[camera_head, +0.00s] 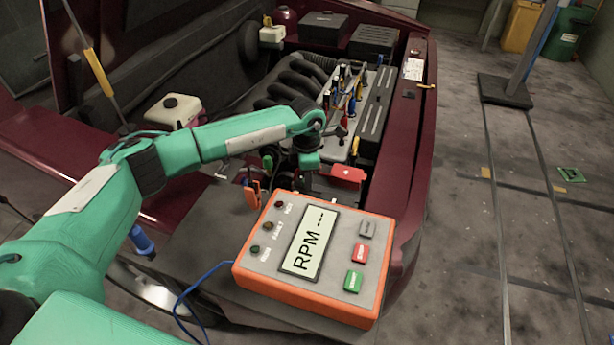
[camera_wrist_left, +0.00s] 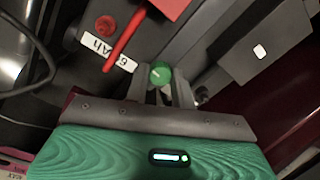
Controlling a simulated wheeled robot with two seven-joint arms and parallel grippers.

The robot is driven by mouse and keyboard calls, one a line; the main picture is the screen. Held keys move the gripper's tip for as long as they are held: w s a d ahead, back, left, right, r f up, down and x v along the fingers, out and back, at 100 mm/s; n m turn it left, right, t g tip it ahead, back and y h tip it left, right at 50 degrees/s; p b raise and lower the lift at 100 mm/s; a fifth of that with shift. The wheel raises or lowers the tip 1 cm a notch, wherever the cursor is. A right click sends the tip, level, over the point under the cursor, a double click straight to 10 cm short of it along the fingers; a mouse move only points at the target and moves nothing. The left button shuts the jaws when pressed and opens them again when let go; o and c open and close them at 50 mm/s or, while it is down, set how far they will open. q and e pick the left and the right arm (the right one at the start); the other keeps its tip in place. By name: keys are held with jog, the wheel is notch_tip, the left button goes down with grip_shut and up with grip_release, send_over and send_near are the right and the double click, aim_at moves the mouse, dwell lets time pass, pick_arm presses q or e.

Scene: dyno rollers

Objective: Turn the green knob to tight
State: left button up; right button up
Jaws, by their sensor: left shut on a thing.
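The green knob (camera_wrist_left: 160,72) is small and round and shows in the left wrist view, just beyond a dark battery-like box. It has a thin light mark on its face, but I cannot read which setting that mark points to. My left gripper (camera_wrist_left: 164,84) is shut on the knob, with its two fingers on either side of it. In the head view my left gripper (camera_head: 308,162) reaches down into the engine bay, and the knob is hidden there. My right gripper is not in view.
A red cover (camera_head: 347,174) lies right beside the gripper. An orange RPM box (camera_head: 345,290) with buttons sits in front. In the wrist view a red bar (camera_wrist_left: 124,38) and a label (camera_wrist_left: 108,50) are close by.

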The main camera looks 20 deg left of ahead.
pick_arm(q)
jog(key=n, duration=0.8)
jog(key=shift+n, duration=0.4)
jog(key=n, duration=0.2)
jog(key=shift+r+n, duration=0.1)
jog(key=shift+n, duration=0.2)
jog(key=n+p, duration=0.1)
jog(key=n, duration=0.4)
jog(key=shift+t, duration=0.3)
jog(key=shift+n+p, duration=0.55)
jog(key=shift+n, duration=0.85)
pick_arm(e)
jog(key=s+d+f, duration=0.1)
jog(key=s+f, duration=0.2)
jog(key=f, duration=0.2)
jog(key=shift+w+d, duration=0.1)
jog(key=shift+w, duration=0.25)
